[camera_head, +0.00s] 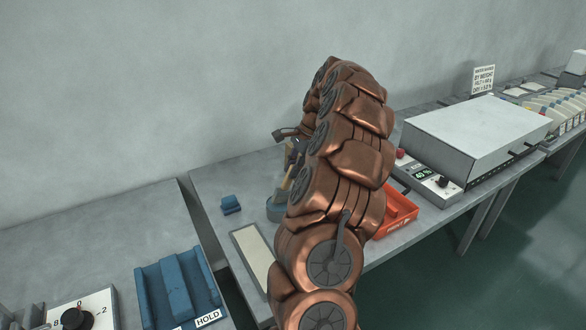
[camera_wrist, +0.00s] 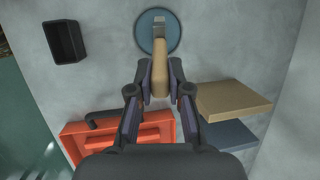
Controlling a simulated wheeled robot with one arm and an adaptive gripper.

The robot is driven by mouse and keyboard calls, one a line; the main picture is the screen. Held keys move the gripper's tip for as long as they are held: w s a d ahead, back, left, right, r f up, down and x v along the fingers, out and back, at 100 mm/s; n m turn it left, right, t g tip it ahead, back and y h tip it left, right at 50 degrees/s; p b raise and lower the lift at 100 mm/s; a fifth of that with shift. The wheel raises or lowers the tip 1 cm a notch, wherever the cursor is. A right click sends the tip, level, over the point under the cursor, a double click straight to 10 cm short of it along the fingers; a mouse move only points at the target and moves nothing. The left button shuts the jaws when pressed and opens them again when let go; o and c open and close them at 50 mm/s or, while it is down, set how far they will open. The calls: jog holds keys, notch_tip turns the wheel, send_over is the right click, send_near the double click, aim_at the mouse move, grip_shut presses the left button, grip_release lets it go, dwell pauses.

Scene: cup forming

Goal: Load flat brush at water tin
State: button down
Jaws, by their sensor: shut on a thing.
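My gripper (camera_wrist: 161,82) is shut on the flat brush (camera_wrist: 160,62), with its fingers on both sides of the tan wooden handle. The brush's grey end lies over the round blue water tin (camera_wrist: 145,42) in the wrist view. I cannot tell whether the bristles touch what is in the tin; the brush tip is hidden. In the head view the tin (camera_head: 275,211) stands on the grey bench, partly behind my arm, and the tan handle (camera_head: 285,186) slants down to it. My gripper (camera_head: 291,158) is mostly hidden there by my arm.
An orange-red tray (camera_head: 401,208) stands right of my arm. A blue block (camera_head: 230,204) and a pale slab (camera_head: 254,252) lie on the left. A dark open box (camera_wrist: 64,42) shows in the wrist view. A white-topped machine (camera_head: 475,125) stands at right.

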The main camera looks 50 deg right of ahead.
dwell(0.4)
jog(key=shift+r+p, duration=1)
jog(key=shift+r, duration=2.45)
